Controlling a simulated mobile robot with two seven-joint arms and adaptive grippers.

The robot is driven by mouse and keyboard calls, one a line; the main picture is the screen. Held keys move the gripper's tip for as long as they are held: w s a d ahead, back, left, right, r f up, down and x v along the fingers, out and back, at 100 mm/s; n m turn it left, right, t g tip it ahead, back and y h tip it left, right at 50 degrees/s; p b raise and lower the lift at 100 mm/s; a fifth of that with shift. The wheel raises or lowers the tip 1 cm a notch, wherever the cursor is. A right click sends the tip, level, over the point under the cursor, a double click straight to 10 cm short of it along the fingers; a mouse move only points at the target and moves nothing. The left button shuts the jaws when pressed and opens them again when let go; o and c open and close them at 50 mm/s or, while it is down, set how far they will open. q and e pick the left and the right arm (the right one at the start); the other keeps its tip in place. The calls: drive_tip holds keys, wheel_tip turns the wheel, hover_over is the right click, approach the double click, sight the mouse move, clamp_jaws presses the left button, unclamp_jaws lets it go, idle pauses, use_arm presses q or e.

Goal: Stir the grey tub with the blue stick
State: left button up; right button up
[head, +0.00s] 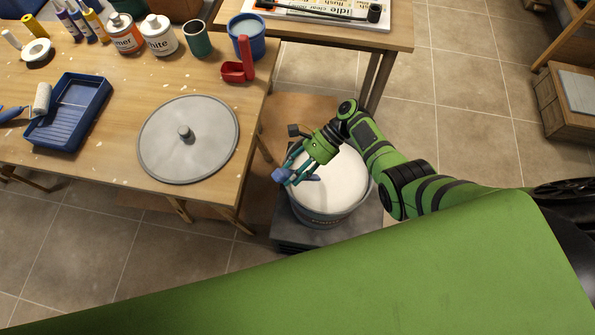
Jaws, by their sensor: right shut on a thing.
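The grey tub (348,192) stands on a dark grey stand right of the table, open at the top and filled with white stuff. My right gripper (290,174) is over the left part of the tub, shut on the blue stick (307,178). Only a short blue piece of the stick shows at the fingers; I cannot tell how far it reaches into the white stuff. A round grey lid (167,154) with a knob lies on the table. My left gripper is not in view.
The wooden table (95,190) holds a blue paint tray (96,112) with a roller, paint cans, a blue bucket (257,46) and a red holder (232,71). Another table (399,38) stands behind the tub. A wooden crate (553,108) is at the far right. Tiled floor is clear between.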

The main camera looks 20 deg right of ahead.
sight(286, 174)
drive_tip(key=shift+s+a+r, duration=0.15)
drive_tip(key=shift+a+r, duration=0.15)
drive_tip(key=shift+r, duration=0.25)
drive_tip(key=shift+s+a+r, duration=0.15)
drive_tip(key=shift+a+r, duration=0.1)
drive_tip(key=shift+r, duration=0.25)
drive_tip(key=shift+s+a+r+p, duration=0.15)
drive_tip(key=shift+a+r+p, duration=0.35)
drive_tip(key=shift+r, duration=0.1)
